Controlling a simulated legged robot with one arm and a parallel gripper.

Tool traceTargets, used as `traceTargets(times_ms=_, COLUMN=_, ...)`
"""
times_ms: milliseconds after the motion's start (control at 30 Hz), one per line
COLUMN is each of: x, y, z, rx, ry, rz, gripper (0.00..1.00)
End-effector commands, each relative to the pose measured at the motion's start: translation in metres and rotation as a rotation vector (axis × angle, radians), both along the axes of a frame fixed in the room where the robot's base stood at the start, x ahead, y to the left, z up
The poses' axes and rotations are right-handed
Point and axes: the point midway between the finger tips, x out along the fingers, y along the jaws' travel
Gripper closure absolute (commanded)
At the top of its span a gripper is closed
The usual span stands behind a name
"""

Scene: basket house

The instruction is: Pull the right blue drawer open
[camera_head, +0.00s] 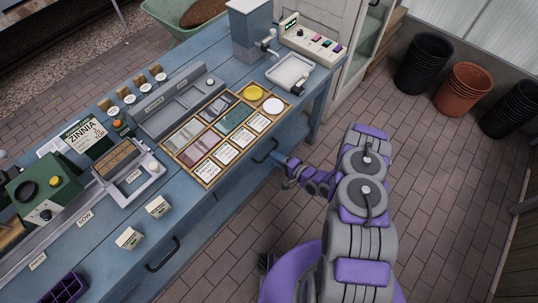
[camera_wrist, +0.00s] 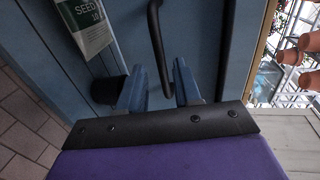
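The blue workbench (camera_head: 225,215) has two front drawers with black bar handles. The right blue drawer (camera_head: 252,165) looks shut in the head view, and its black handle (camera_head: 266,152) is at the bench's front. My gripper (camera_head: 281,160) reaches that handle from the right. In the wrist view my gripper (camera_wrist: 158,82) is open, with a finger on each side of the black handle (camera_wrist: 158,45). A gap shows between the handle and each finger. The blue drawer front (camera_wrist: 196,35) lies behind it. The left drawer's handle (camera_head: 162,254) is farther along the bench.
The benchtop holds a card tray (camera_head: 205,170), a white tray (camera_head: 290,72), a seed packet (camera_head: 85,134) and small boxes (camera_head: 158,207). Pots (camera_head: 464,88) stand at the back right. Brick floor (camera_head: 440,200) is clear around me. A seed packet (camera_wrist: 88,22) shows in the wrist view.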

Motion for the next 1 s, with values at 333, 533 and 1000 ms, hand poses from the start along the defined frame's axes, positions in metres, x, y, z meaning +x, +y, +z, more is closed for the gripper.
traceTargets(times_ms=333, x=0.023, y=0.031, z=-0.008, rx=0.0, ry=-0.001, rz=0.001, gripper=0.67)
traceTargets(times_ms=533, x=0.027, y=0.034, z=-0.009, rx=0.001, ry=0.0, rz=-0.002, gripper=0.67)
traceTargets(times_ms=1000, x=0.026, y=0.034, z=-0.009, rx=0.0, ry=0.001, rz=-0.001, gripper=0.94)
